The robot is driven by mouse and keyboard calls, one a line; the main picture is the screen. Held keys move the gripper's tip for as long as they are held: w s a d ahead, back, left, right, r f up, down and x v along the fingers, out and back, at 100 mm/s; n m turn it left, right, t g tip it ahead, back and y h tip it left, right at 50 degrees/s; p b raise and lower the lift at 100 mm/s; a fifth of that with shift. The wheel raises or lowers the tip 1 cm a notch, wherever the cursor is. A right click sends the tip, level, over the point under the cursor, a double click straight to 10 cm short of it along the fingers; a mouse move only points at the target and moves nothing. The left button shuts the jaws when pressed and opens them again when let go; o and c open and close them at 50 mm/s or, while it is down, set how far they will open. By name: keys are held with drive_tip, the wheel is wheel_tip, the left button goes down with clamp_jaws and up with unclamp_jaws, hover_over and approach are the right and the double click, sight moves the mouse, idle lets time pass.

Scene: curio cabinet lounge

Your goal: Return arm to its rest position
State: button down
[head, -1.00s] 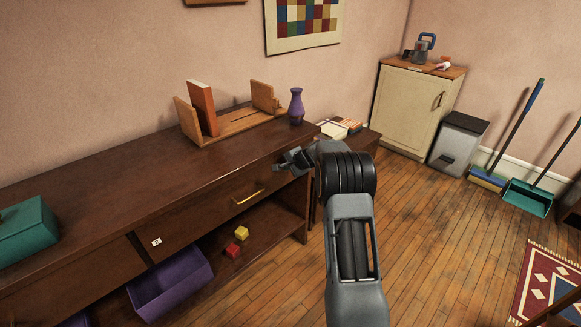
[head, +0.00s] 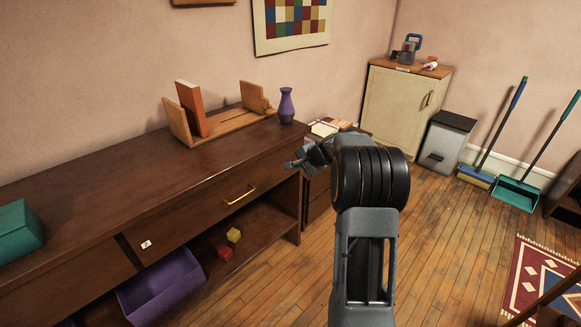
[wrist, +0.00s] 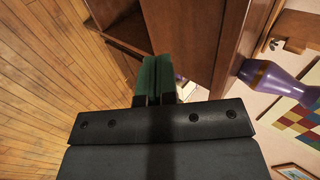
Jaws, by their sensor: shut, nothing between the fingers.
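My arm rises in the lower middle of the head view, with my gripper (head: 294,163) at its end, pointing left. It is in front of the right end of the long dark wooden cabinet (head: 130,184). In the wrist view the two green-padded fingers of my gripper (wrist: 157,66) are together with nothing between them. The purple vase (head: 286,106) stands upright on the cabinet top near its right end, apart from my gripper. It also shows at the right in the wrist view (wrist: 270,80).
A bookend rack (head: 225,124) with an orange book (head: 192,108) stands on the cabinet. Below are a purple bin (head: 162,288), a red cube (head: 225,254) and a yellow cube (head: 234,235). A cream cabinet (head: 398,104) and grey bin (head: 446,142) stand behind. The floor at right is mostly open.

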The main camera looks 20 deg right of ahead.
drive_tip(key=s+a+r+n+g+p, duration=0.2)
drive_tip(key=s+a+r+n+p, duration=0.2)
drive_tip(key=s+a+r+p, duration=0.4)
drive_tip(key=s+a+r+n+g+p, duration=0.1)
drive_tip(key=s+a+r+n+p, duration=0.35)
drive_tip(key=r, duration=0.45)
drive_tip(key=s+a+r+n+g+h+p, duration=0.1)
drive_tip(key=s+r+p, duration=0.3)
drive_tip(key=s, duration=0.4)
drive_tip(key=s+a+r+n+g+h+p, duration=0.1)
drive_tip(key=s+a+r+n+p, duration=0.3)
drive_tip(key=s, duration=0.5)
drive_tip(key=shift+s+a+h+p, duration=0.3)
drive_tip(key=shift+h+p, duration=0.2)
drive_tip(key=shift+p, duration=0.5)
drive_tip(key=shift+r+n, duration=0.1)
drive_tip(key=shift+n, duration=0.15)
